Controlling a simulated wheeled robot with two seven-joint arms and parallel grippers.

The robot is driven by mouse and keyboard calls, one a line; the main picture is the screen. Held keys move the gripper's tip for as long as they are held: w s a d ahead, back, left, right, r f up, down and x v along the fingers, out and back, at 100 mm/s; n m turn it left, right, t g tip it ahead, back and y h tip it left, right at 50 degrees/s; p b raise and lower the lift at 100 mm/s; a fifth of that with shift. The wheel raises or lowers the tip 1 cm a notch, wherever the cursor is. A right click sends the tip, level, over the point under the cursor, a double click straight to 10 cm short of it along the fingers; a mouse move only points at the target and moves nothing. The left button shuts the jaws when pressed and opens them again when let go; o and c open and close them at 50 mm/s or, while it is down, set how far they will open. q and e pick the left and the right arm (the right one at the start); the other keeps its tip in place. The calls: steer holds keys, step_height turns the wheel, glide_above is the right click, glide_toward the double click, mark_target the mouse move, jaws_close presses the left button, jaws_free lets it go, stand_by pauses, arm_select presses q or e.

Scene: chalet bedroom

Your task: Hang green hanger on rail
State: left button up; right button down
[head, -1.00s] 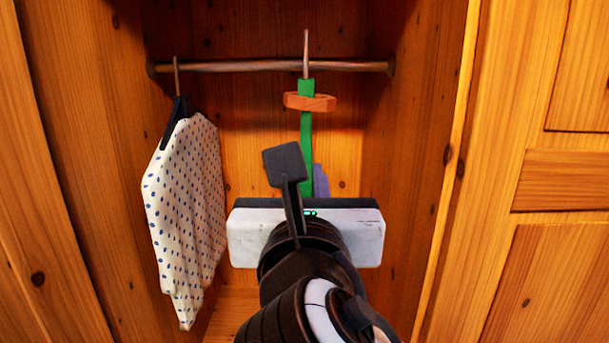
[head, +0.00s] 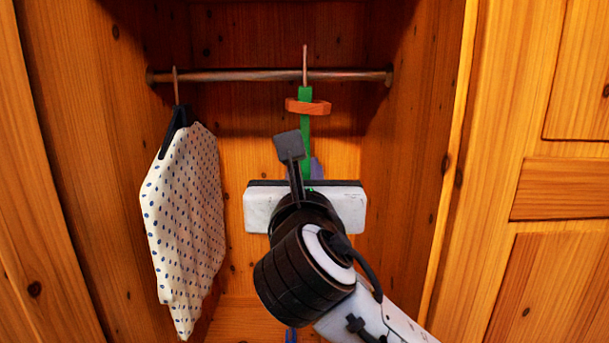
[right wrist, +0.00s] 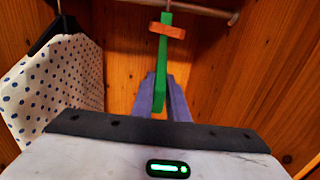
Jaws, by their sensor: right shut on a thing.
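The green hanger (head: 306,140) is seen edge-on inside the wardrobe, upright, with a wooden band-like piece (head: 308,107) at its upper part. Its thin hook (head: 304,63) rises across the rail (head: 230,75) and a little above it; I cannot tell whether it is hooked over or only in front. My right gripper (right wrist: 160,98) is shut on the hanger's lower part, its bluish fingers on both sides in the right wrist view. In the head view, my wrist hides most of the fingers and the hanger's lower end.
A white cloth with blue dots (head: 183,220) hangs from a dark hanger (head: 175,128) at the rail's left. The rail is bare between the two hooks. Wooden wardrobe walls stand close on both sides, and a panelled door (head: 560,190) is at the right.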

steer(key=shift+w, duration=0.7)
steer(key=shift+s+f+b, duration=0.1)
steer(key=shift+f+b, duration=0.35)
steer(key=shift+f, duration=0.7)
